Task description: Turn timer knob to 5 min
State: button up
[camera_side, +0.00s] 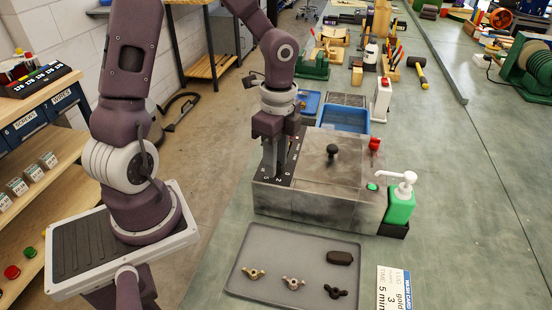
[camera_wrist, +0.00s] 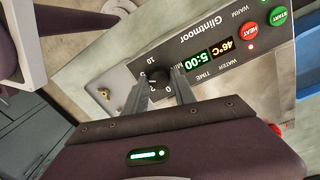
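The timer knob (camera_wrist: 160,77) is a small black knob on the dark panel (camera_wrist: 222,60) of the washer; its dial marks include 0, 5 and 10. In the wrist view the green time display (camera_wrist: 203,61) reads 5:00. My gripper (camera_wrist: 161,76) points at the panel, one finger on each side of the knob; the fingertips look closed against it. In the side view my gripper (camera_side: 275,174) reaches down to the panel on the left of the grey washer box (camera_side: 315,205); the fingers hide the knob there.
A black lid handle (camera_side: 332,151) stands on the washer top. A green soap bottle (camera_side: 400,204) stands to its right. In front lie a grey tray (camera_side: 262,238) with several wing nuts and a dark oval piece, and a wash card (camera_side: 393,288). A blue bin (camera_side: 345,118) is behind.

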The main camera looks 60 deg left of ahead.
jog(key=shift+o, duration=1.3)
jog(key=r, duration=0.7)
jog(key=shift+w+a, duration=0.1)
jog(key=shift+w, duration=0.1)
jog(key=s+d+r+n+t, duration=0.2)
jog(key=s+r+n+t, duration=0.1)
jog(key=s+n, duration=0.3)
jog(key=s+d+r+n+t, duration=0.3)
jog(key=s+r+n, duration=0.3)
jog(key=s, duration=0.1)
jog(key=shift+s+d+r, duration=0.2)
jog(key=shift+s, duration=0.1)
